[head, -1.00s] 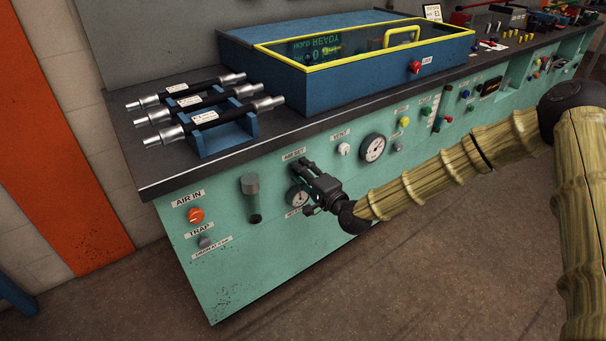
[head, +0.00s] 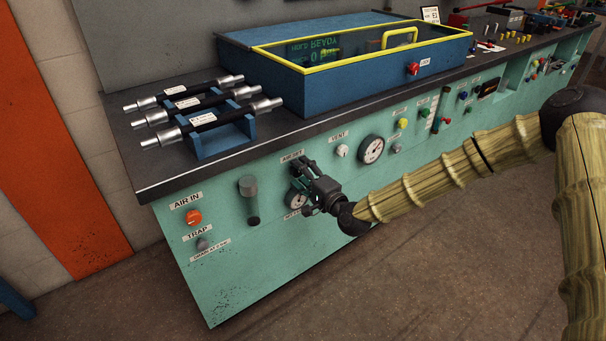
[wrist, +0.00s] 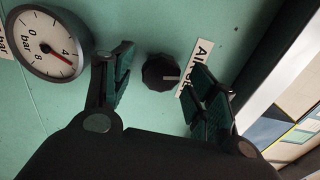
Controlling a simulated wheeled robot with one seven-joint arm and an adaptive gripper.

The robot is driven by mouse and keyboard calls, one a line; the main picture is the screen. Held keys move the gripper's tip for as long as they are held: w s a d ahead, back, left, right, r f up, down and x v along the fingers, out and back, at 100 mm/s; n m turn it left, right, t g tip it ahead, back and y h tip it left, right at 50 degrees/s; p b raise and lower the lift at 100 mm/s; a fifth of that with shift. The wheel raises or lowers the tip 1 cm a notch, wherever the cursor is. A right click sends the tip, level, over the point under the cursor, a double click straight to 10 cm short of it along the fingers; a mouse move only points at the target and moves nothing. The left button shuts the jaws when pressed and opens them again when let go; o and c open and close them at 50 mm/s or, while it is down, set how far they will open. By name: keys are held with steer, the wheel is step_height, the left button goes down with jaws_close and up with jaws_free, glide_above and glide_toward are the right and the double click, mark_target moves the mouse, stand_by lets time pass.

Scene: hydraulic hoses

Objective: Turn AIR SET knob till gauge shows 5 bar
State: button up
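In the wrist view the AIR SET knob (wrist: 158,73) is black and ribbed with a pale pointer line, on the green panel beside its label (wrist: 196,68). My gripper (wrist: 163,80) is open, one finger on each side of the knob. Green panel shows between knob and fingers, so no contact is visible. The round white gauge (wrist: 47,43) is left of the fingers; its red needle points a little past the 4, towards the 8. In the head view my gripper (head: 309,184) is at the panel and hides the knob. The gauge (head: 297,198) is partly covered there.
The bench top (head: 165,173) overhangs above the panel. A grey cylinder (head: 250,194) sticks out left of my gripper. The vent knob (head: 342,151) and a larger gauge (head: 371,149) are to the right. Hoses on a blue rack (head: 222,138) lie above.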

steer(key=v, duration=1.2)
steer(key=shift+a, duration=0.1)
